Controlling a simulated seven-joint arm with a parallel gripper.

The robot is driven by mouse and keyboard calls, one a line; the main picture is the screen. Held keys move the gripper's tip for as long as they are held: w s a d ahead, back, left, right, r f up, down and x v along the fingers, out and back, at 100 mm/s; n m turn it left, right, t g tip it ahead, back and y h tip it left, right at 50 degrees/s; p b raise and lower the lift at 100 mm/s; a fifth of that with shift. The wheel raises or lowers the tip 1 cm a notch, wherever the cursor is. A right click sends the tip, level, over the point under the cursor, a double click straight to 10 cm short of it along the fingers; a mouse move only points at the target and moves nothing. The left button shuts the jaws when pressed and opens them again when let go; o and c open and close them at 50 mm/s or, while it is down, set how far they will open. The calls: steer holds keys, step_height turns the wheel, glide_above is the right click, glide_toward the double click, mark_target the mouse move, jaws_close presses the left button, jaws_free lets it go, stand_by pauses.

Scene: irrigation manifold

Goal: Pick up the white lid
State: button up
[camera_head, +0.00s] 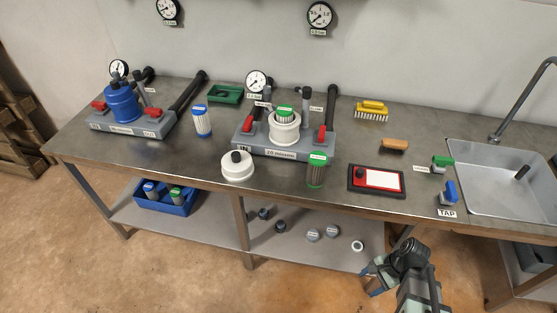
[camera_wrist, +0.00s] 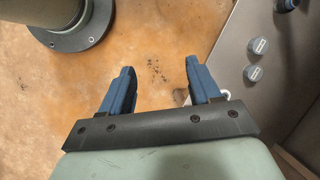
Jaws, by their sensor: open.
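The white lid (camera_head: 237,167) sits on the metal workbench (camera_head: 113,156) near its front edge, left of centre. It is round with a black knob on top. My gripper (camera_head: 371,279) is in front of the bench at lower right, below the worktop and well away from the lid. In the wrist view, its two blue fingers (camera_wrist: 157,84) are apart with nothing between them, over the orange floor. The lid does not show in the wrist view.
Behind the lid stands a grey manifold (camera_head: 291,147) with an open white housing holding a green-topped filter. A green-capped filter (camera_head: 317,170) stands right of the lid, a blue-capped one (camera_head: 202,121) behind left.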

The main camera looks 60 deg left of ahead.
steer(key=s+a+r+y, duration=0.1)
steer(key=s+a+r, duration=0.2)
steer(key=a+r, duration=0.65)
steer(key=m+t, duration=0.1)
steer(key=m, duration=0.6)
glide_toward(236, 154)
steer(key=x, duration=0.3)
steer(key=shift+s+d+f, duration=0.15)
steer(key=shift+d+f, duration=0.15)
steer(key=shift+a+x, duration=0.15)
steer(key=shift+x, duration=1.15)
steer(key=shift+a+x, duration=0.2)
steer(key=shift+x, duration=1.05)
jaws_close()
